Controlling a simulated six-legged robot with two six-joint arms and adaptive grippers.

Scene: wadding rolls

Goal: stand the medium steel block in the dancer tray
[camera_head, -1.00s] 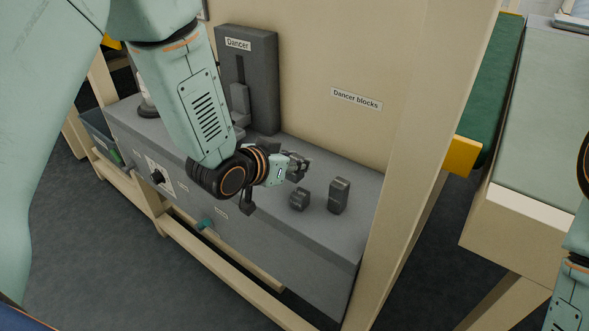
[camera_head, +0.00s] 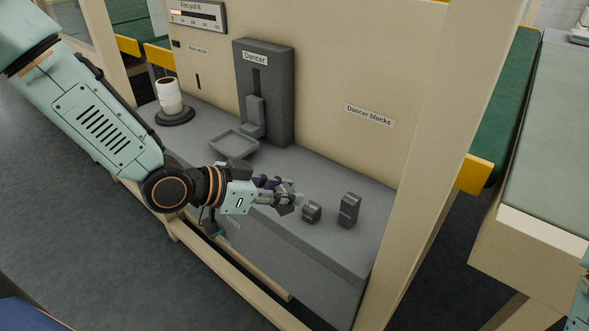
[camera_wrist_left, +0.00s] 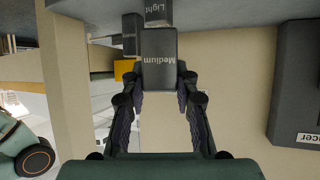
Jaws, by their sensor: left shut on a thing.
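The medium steel block (camera_wrist_left: 159,78) is dark grey, with its "Medium" label upside down in the left wrist view. It sits between the two fingers of my left gripper (camera_wrist_left: 159,90), which is shut on it. In the head view my left gripper (camera_head: 288,196) is over the grey bench, left of the two other blocks; the held block is hard to make out there. The dancer tray (camera_head: 233,146) is a shallow grey tray at the foot of the dark Dancer column (camera_head: 280,90), left of and behind my gripper. It looks empty. My right gripper is out of view.
A small dark block (camera_head: 312,212) and a taller one (camera_head: 349,210) stand right of my gripper on the bench (camera_head: 300,165). The "Light" block (camera_wrist_left: 159,14) shows past the held one. A white roll (camera_head: 168,95) stands on a round base at left. A beige post rises at right.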

